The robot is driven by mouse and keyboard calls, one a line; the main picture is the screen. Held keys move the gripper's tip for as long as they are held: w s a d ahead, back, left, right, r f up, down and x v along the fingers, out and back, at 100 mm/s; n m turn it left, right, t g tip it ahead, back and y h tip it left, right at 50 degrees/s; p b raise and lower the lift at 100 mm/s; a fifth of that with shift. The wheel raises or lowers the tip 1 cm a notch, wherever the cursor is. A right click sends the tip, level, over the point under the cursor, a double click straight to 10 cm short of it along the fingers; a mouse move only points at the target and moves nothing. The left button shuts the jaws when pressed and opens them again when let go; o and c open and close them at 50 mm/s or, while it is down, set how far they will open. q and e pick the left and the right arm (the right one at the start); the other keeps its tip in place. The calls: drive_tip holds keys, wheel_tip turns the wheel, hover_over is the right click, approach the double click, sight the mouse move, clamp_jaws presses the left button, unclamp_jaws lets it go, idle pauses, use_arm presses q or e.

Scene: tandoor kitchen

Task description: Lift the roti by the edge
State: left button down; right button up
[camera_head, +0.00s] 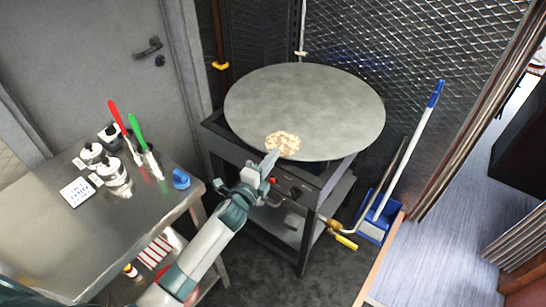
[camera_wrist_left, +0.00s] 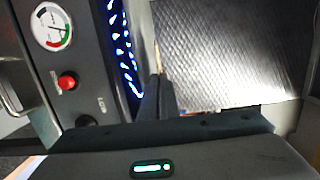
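The roti (camera_head: 284,144), pale with brown spots, lies at the near edge of the large round grey griddle (camera_head: 320,100). My left gripper (camera_head: 271,158) reaches up from below to the roti's near left edge and covers a little of it. In the left wrist view the fingers (camera_wrist_left: 159,80) are close together, and a thin tan strip, the roti seen edge-on (camera_wrist_left: 157,56), runs down between their tips. How deep the grip is cannot be seen. My right gripper is out of view.
Blue flames (camera_wrist_left: 124,50) burn under the griddle, beside a panel with a gauge (camera_wrist_left: 51,27) and red button (camera_wrist_left: 67,82). A steel table (camera_head: 130,222) holds red- and green-handled tools (camera_head: 139,130) and jars (camera_head: 112,172). A blue dustpan (camera_head: 376,225) stands right of the stove.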

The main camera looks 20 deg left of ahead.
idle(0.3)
use_arm(q)
drive_tip(key=s+a+r+p, duration=0.1)
drive_tip(key=s+r+p, duration=0.1)
drive_tip(key=s, duration=0.5)
drive_tip(key=s+a+r+p, duration=0.2)
drive_tip(key=s+r+p, duration=0.1)
drive_tip(key=s, duration=0.3)
drive_tip(key=shift+s+p, duration=0.4)
drive_tip(key=shift+p, duration=0.5)
drive_tip(key=shift+d, duration=0.1)
